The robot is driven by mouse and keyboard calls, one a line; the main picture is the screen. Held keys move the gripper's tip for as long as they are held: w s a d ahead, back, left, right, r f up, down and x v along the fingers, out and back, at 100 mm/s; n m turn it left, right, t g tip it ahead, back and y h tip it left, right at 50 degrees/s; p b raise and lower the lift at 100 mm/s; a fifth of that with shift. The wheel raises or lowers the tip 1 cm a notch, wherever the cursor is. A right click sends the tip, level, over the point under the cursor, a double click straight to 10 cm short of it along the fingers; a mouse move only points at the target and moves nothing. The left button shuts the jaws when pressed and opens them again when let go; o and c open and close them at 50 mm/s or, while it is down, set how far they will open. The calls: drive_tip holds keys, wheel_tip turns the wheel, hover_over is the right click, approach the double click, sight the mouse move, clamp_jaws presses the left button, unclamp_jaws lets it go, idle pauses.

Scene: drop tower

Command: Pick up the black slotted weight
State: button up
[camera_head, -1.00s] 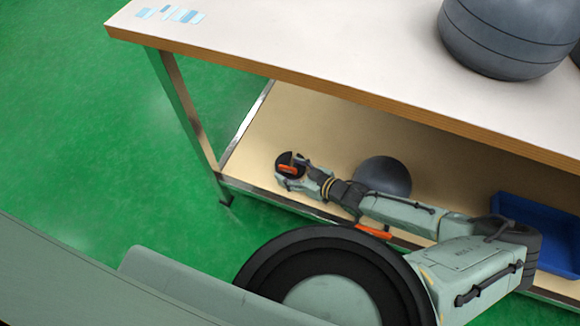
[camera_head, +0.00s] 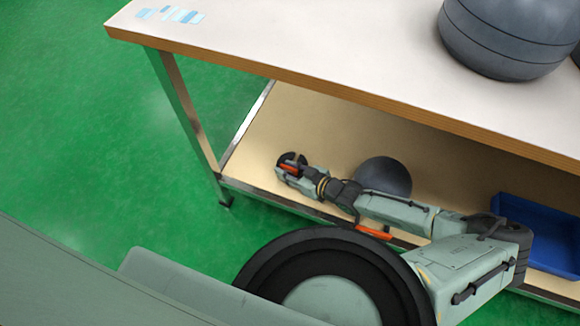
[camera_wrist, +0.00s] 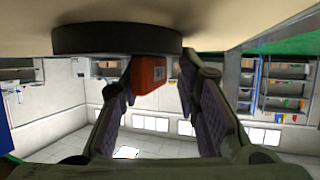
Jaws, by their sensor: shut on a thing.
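The black slotted weight (camera_head: 285,158) is a dark disc at the left part of the lower shelf, partly hidden by my gripper (camera_head: 290,166). In the wrist view the weight (camera_wrist: 85,40) is seen edge-on, close to the beige shelf surface at the top. An orange-red block (camera_wrist: 148,74) sits against its middle, between the fingers. My gripper (camera_wrist: 157,75) is shut on this block, which looks like the weight's grip. I cannot tell if the disc touches the shelf.
A grey ball (camera_head: 383,175) lies on the lower shelf (camera_head: 262,140) close beside my arm. A blue tray (camera_head: 535,225) stands further right. The tabletop (camera_head: 300,40) overhangs the shelf and carries a large grey rounded body (camera_head: 500,35). A table leg (camera_head: 185,110) stands left.

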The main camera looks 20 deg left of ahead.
drive_tip(key=shift+d, duration=0.1)
clamp_jaws()
drive_tip(key=shift+w, duration=0.1)
idle(0.3)
drive_tip(key=shift+r, duration=0.1)
